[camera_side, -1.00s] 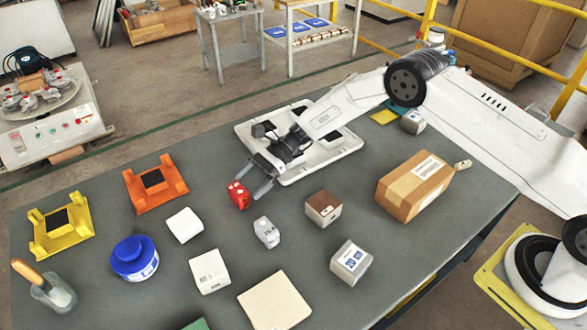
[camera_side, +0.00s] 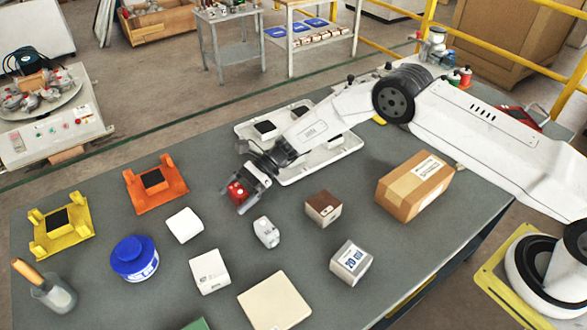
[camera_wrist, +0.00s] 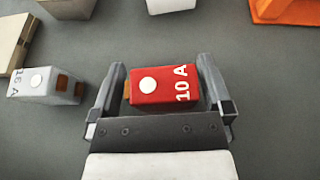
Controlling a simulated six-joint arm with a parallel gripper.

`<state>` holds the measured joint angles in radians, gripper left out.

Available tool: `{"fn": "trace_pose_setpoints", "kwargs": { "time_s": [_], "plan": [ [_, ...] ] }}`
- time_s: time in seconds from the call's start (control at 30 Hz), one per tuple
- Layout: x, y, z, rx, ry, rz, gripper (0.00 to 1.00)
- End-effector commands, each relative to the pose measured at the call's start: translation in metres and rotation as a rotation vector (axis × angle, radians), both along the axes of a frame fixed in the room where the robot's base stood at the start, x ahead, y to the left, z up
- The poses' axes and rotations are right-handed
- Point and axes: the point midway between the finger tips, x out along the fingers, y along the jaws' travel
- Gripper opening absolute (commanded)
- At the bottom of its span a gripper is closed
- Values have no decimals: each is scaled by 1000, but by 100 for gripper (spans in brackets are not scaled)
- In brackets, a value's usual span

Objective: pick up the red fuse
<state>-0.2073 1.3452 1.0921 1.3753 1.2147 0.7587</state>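The red fuse (camera_side: 237,191) lies on the grey table, marked "10 A" in the wrist view (camera_wrist: 163,85). My gripper (camera_side: 240,201) is around it, with one finger on each side. In the wrist view my gripper (camera_wrist: 160,90) is open. A gap shows between the fuse and each finger, wider on the left at the red body, where a brown end sticks out towards the finger. The side view shows the fuse partly covered by the fingers.
A grey fuse (camera_side: 266,232) marked "16 A" in the wrist view (camera_wrist: 45,86) lies nearby. A white block (camera_side: 184,225), an orange holder (camera_side: 157,190), a brown-topped block (camera_side: 323,208) and a cardboard box (camera_side: 414,186) stand around. A white tray (camera_side: 345,146) lies behind, under my arm.

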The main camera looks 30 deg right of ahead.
Motion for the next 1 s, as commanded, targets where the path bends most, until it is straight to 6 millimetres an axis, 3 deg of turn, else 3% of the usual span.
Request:
{"fn": "trace_pose_setpoints", "kwargs": {
  "time_s": [0.03,0.23,0.67,1.0],
  "plan": [
    [0,0,0,0,0,0,87],
    [0,0,0,0,0,0,24],
    [1,0,5,1,-2,0,24],
    [0,0,34,2,-3,0,24]
  ]
}}
